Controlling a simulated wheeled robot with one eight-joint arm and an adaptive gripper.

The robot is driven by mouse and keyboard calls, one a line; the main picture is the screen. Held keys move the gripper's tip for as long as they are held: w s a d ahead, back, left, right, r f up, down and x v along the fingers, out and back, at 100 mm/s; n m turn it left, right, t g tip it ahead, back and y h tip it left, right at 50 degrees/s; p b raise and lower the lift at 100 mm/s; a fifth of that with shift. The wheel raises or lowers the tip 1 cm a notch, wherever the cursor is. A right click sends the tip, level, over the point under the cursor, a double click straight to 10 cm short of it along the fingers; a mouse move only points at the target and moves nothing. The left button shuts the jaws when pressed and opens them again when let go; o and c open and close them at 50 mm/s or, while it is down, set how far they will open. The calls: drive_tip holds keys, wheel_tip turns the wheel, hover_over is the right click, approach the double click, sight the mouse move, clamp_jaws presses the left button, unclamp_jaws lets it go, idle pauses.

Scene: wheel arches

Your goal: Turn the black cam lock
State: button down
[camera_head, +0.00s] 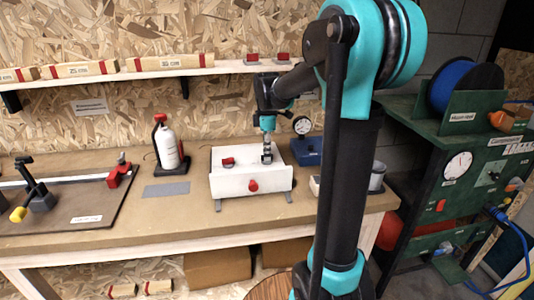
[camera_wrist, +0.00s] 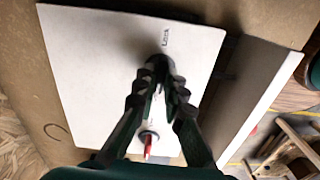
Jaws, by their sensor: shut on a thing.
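A white box (camera_head: 230,184) stands on the workbench, with a red knob (camera_head: 253,186) on its front and a red-handled fitting (camera_head: 228,161) on its top. My gripper (camera_head: 267,157) points down onto the right part of the box top. In the wrist view, my gripper's fingers (camera_wrist: 158,72) converge on the dark, round black cam lock (camera_wrist: 157,62), beside small printed lettering on the white panel (camera_wrist: 90,60). The fingers are shut on the lock and partly hide it. The red-handled fitting (camera_wrist: 148,143) shows between the fingers, nearer the palm.
A white bottle with a red top (camera_head: 167,145) stands left of the box, by a grey plate (camera_head: 166,189). A blue box (camera_head: 308,150) and a dial gauge (camera_head: 302,125) are close behind on the right. A shelf (camera_head: 210,68) runs above. Bench space in front is clear.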

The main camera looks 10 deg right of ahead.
drive_tip(key=c, duration=1.6)
unclamp_jaws()
wheel_tip(320, 180, up, 12)
